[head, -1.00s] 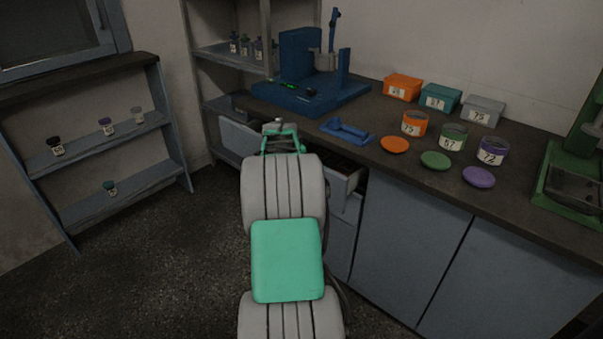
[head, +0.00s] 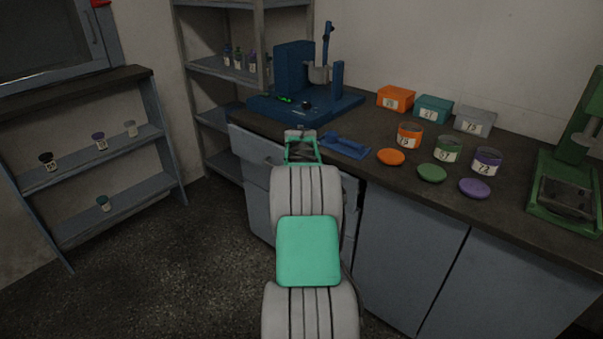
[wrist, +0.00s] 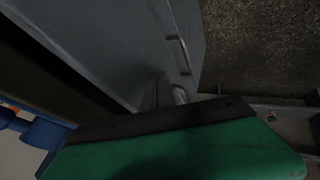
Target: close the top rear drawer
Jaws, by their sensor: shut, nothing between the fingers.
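The top rear drawer's grey front (head: 254,146) shows under the counter edge at the far left end, partly hidden by my arm. Its inside is not visible in the head view, and I cannot tell there whether it is flush. In the wrist view a grey front (wrist: 115,35) runs across the upper left, beside a dark strip that may be a gap. My gripper (head: 300,133) is shut and empty, at the drawer's top edge near the counter. Its fingers (wrist: 167,92) are dim in the wrist view, and I cannot tell whether they touch the front.
A metal handle (wrist: 178,54) shows in the wrist view. A blue tool (head: 344,146) lies on the counter just right of my gripper. A blue machine (head: 295,75) stands behind. Open jars and lids (head: 390,157) stand to the right. The floor at left is clear.

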